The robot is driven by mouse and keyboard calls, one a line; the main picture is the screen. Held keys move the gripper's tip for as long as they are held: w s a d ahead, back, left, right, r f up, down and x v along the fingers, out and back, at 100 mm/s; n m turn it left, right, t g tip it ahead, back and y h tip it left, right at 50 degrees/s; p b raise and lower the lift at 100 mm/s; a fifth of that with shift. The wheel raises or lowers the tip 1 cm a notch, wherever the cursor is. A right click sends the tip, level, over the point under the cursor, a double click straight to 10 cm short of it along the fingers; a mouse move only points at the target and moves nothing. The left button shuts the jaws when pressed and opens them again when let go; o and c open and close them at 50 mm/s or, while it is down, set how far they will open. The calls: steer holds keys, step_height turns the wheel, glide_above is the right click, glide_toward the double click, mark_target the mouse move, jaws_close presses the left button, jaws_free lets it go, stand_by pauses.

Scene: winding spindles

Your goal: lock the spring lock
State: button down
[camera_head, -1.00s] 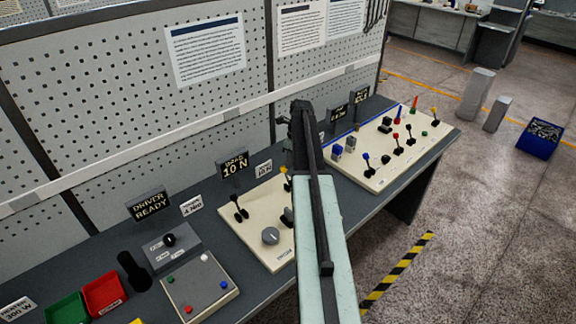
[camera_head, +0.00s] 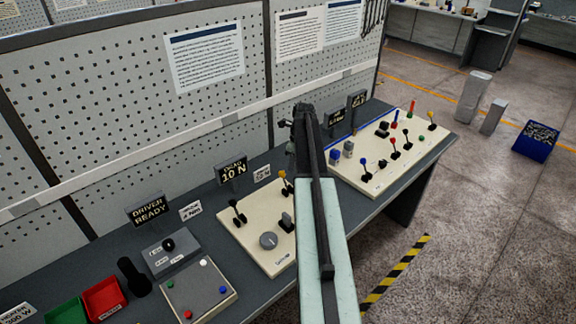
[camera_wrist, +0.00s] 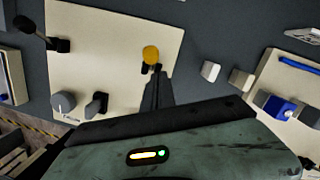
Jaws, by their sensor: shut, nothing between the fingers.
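No label that I can read names the spring lock. The cream panel (camera_head: 249,232) bears a yellow-tipped lever (camera_head: 283,182), a black lever (camera_head: 237,209), a grey round knob (camera_head: 268,240) and a black toggle (camera_head: 287,221). In the wrist view the yellow tip (camera_wrist: 151,55) is just beyond my shut, empty gripper (camera_wrist: 158,77). I cannot tell whether they touch. The grey knob (camera_wrist: 63,103) and black toggle (camera_wrist: 96,105) are to the left. In the head view my arm hides the panel's right side and my gripper is not clear.
A second cream panel (camera_head: 362,182) with several coloured levers and blocks is to the right. A "10 N" display (camera_head: 232,170) stands behind the first panel. A grey box with coloured buttons (camera_head: 200,290) and red and green bins (camera_head: 104,298) are at left.

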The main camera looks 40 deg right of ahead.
step_height(320, 180, up, 10)
steer(key=w+d+p, duration=0.2)
steer(key=p, duration=0.7)
steer(key=shift+w+f, duration=0.15)
steer(key=shift+w, duration=0.05)
